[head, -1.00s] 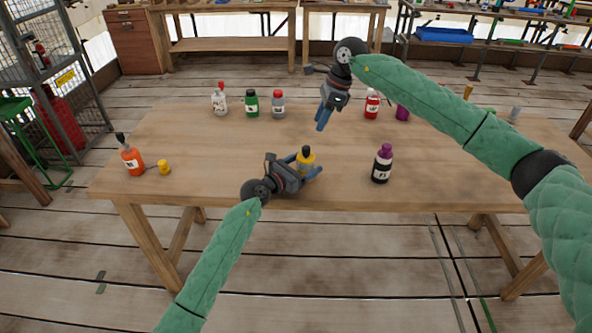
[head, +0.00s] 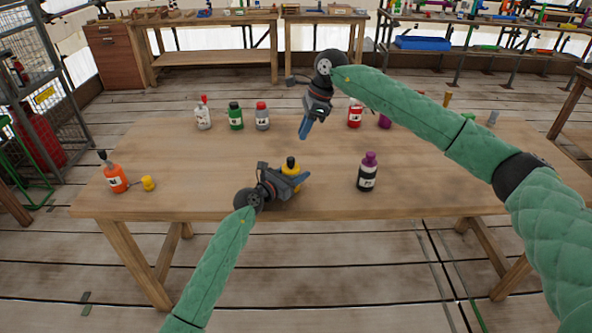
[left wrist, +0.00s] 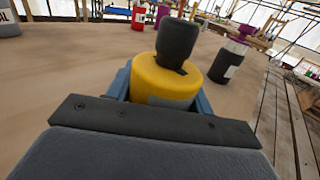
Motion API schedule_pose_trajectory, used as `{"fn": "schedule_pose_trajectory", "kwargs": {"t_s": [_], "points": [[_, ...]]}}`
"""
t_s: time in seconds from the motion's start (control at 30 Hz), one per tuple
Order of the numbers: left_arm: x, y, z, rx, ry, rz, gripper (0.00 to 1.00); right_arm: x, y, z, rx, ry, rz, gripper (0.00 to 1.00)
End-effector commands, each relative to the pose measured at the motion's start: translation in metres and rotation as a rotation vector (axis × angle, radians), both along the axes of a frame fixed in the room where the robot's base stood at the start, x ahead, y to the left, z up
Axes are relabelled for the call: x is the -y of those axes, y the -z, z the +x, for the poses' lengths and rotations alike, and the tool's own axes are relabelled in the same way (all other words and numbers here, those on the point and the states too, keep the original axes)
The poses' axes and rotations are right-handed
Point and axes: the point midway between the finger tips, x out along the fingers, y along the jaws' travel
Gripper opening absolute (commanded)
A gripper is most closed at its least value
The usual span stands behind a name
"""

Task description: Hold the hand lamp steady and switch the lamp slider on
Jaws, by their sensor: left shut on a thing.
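A yellow bottle-like thing with a black top (head: 291,168) stands upright near the front middle of the table; no lamp or slider can be made out on it. My left gripper (head: 289,182) is shut on its yellow body, with one blue finger on each side. In the left wrist view its yellow body (left wrist: 163,82) sits between the fingers, its black top is tilted in the picture, and its lower part is hidden by the gripper. My right gripper (head: 305,129) hangs above the table behind it, apart from it, fingers pointing down. Its fingers overlap, so their opening is unclear.
On the wooden table (head: 220,160), a black bottle with a purple cap (head: 368,175) stands to the right. An orange bottle (head: 115,178) and a small yellow piece (head: 148,183) are at the left. Several bottles line the back, including a green one (head: 235,118).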

Motion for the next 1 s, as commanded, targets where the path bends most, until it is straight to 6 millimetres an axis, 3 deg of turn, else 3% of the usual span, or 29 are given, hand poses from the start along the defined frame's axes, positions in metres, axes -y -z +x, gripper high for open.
{"fn": "schedule_pose_trajectory", "kwargs": {"t_s": [0.27, 0.6, 1.0], "points": [[0.0, 0.0, 0.0, 0.0, 0.0, 0.0, 0.26, -0.008, 0.024, -0.011, 0.05, -0.137, 0.166, 0.0], [0.0, 0.0, 0.0, 0.0, 0.0, 0.0, 0.26, -0.011, 0.052, -0.028, 0.25, -0.342, 0.471, 0.0], [0.0, 0.0, 0.0, 0.0, 0.0, 0.0, 0.26, 0.014, 0.073, -0.041, 0.603, -0.455, 0.717, 0.0]]}}
